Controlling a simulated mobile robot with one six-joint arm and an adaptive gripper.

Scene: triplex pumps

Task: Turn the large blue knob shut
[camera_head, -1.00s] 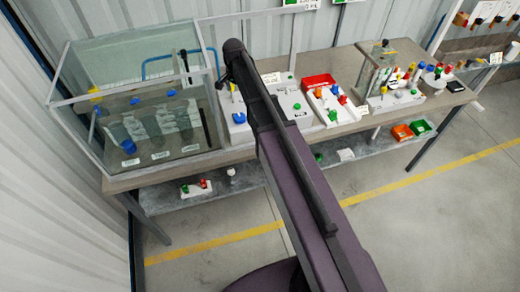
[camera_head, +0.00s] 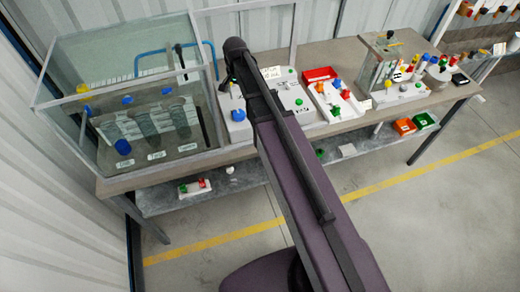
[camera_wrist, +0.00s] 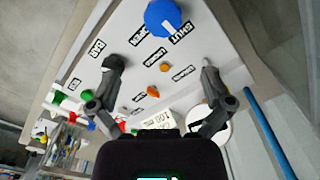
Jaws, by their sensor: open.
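The large blue knob (camera_wrist: 163,18) shows at the top of the wrist view, with a white pointer line on its face. It sits on a white panel (camera_wrist: 215,50) with printed labels, one reading SHUT beside the knob. In the head view, a blue knob (camera_head: 238,116) shows on a white panel just left of my arm. My gripper (camera_wrist: 160,70) is open and empty. Its two fingers are apart, below the knob in the wrist view, and do not touch it. In the head view my arm largely hides the gripper.
Small orange knobs (camera_wrist: 154,92) lie between my fingers in the wrist view. A glass tank (camera_head: 60,130) with several blue and yellow parts stands left on the bench. A red tray (camera_head: 320,74) and other panels stand right. A blue pipe (camera_wrist: 268,130) runs at the right.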

